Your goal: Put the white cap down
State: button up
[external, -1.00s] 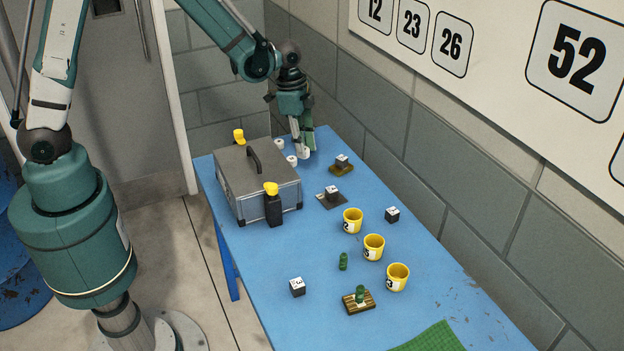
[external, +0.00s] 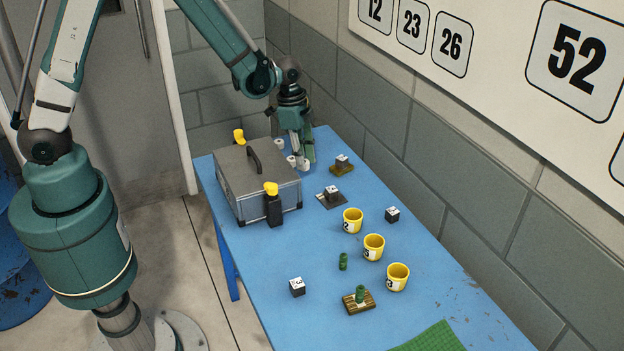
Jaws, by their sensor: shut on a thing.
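My gripper (external: 303,160) points down at the far end of the blue table (external: 250,255), just right of the grey case. It is shut on a small white cap (external: 304,166), which shows at its fingertips low over the table top. I cannot tell whether this cap touches the table. Two more small white pieces stand near it: one (external: 291,160) close to the left of the fingertips, the other (external: 279,144) farther back by the case. The fingers hide part of the held cap.
The grey case (external: 235,185) with a handle stands left of my gripper. Blocks on a brown pad (external: 341,169) and a grey pad (external: 330,200) lie to the right. Yellow cups (external: 373,247), green pieces (external: 343,262) and a dark cube (external: 297,287) stand nearer. A wall borders the table's right side.

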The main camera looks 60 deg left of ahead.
aim_at(303, 181)
jog(key=shift+f, duration=0.45)
jog(key=shift+f, duration=0.15)
jog(key=shift+f, duration=1.95)
jog(key=shift+f+b, duration=0.15)
jog(key=shift+b, duration=0.15)
jog(key=o, duration=0.6)
jog(key=shift+o, duration=0.2)
jog(key=shift+r, duration=0.2)
notch_tip(303, 181, up, 12)
jog(key=s+a+p, duration=0.1)
jog(key=shift+s+a, duration=0.15)
